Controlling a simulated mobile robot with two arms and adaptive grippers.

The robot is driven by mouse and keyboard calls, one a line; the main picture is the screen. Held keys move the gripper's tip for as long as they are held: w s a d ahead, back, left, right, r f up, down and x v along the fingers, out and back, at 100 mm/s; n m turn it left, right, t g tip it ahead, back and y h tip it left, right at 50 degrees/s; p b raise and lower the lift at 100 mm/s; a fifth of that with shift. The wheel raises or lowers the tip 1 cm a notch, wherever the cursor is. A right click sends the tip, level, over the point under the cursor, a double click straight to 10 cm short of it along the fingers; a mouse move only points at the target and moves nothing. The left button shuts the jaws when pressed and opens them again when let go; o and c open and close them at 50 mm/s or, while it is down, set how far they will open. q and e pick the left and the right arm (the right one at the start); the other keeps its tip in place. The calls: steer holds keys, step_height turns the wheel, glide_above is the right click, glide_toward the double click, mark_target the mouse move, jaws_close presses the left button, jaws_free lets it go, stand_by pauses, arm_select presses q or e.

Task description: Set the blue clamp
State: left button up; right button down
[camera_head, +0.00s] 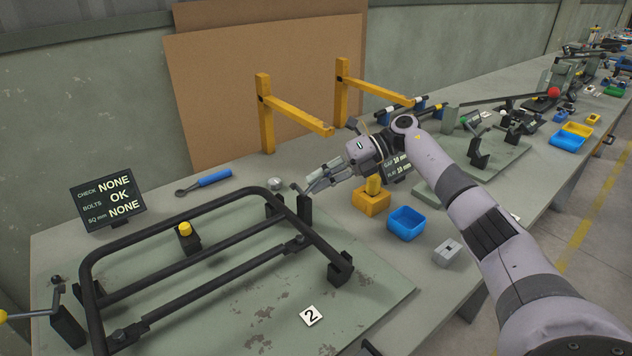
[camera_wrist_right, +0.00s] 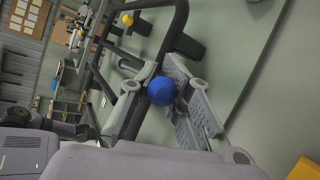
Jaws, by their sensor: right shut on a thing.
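The blue clamp shows in the right wrist view as a round blue knob (camera_wrist_right: 162,91) between the fingers of my right gripper (camera_wrist_right: 160,84). In the head view, my right gripper (camera_head: 310,184) is at the far right corner of the black tube frame (camera_head: 190,295). There it stands at the top of a dark clamp post (camera_head: 304,208); the blue knob is hidden by the fingers. The gripper is shut on the knob. The frame lies on a grey-green plate (camera_head: 375,300). My left gripper is not in view.
A display (camera_head: 108,200) reads "CHECK NONE, BOLTS OK, SQ mm NONE". A yellow block (camera_head: 371,200), a blue bin (camera_head: 406,223) and a grey block (camera_head: 447,252) stand right of the plate. Yellow brackets (camera_head: 265,120) rise behind. A blue-handled wrench (camera_head: 205,183) lies at the back.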

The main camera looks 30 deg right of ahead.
steer(key=shift+w+d+r, duration=0.1)
steer(key=shift+d+r, duration=0.1)
steer(key=shift+d, duration=0.1)
steer(key=c, duration=2)
jaws_free()
steer(key=shift+c, duration=0.2)
steer(key=o, duration=0.3)
steer(key=shift+d+f, duration=0.2)
steer(key=shift+a, duration=0.1)
steer(key=shift+a, duration=0.1)
steer(key=v, duration=1.2)
steer(key=shift+f, duration=0.2)
